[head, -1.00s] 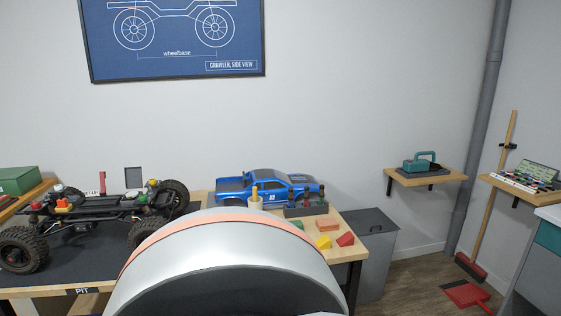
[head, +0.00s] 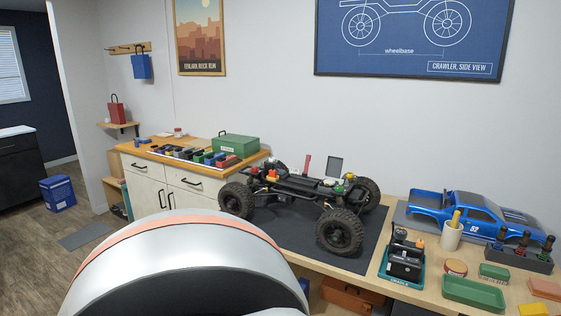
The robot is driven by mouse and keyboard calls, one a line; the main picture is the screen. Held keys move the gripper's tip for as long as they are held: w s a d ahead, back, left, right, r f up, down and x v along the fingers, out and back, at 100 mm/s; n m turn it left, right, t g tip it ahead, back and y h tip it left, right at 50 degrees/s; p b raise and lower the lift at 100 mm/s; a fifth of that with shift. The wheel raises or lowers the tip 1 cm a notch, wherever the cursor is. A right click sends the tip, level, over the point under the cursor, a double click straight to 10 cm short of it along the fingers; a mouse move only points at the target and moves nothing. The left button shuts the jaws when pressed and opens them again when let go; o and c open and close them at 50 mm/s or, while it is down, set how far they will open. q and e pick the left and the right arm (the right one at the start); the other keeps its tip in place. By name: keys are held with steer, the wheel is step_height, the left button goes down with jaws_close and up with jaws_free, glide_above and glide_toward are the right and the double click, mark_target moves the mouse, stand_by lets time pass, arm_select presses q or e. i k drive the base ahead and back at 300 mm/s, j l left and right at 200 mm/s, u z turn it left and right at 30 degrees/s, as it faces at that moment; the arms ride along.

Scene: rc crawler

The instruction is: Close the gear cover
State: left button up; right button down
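The crawler chassis (head: 305,196), with large black tires, stands on a dark mat on the workbench, right of the picture's middle in the head view. A small grey, dark-edged panel (head: 334,167) stands upright at its far side. It may be the open gear cover, but at this size I cannot tell, nor whether it is joined to the chassis. Red, orange, yellow and green parts sit on the chassis. Neither of my grippers is in view. A large silver and orange part of my own body fills the lower left foreground and hides part of the floor and bench front.
The blue body shell (head: 480,214) lies at the bench's right. In front are a black caddy (head: 405,258), a cream cup (head: 452,235), a screwdriver rack (head: 518,257) and a green tray (head: 473,293). A cabinet (head: 150,181) stands left; the dark mat (head: 285,231) has bare room in front.

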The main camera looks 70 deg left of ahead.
mark_target(334, 164)
steer(key=u, duration=1.6)
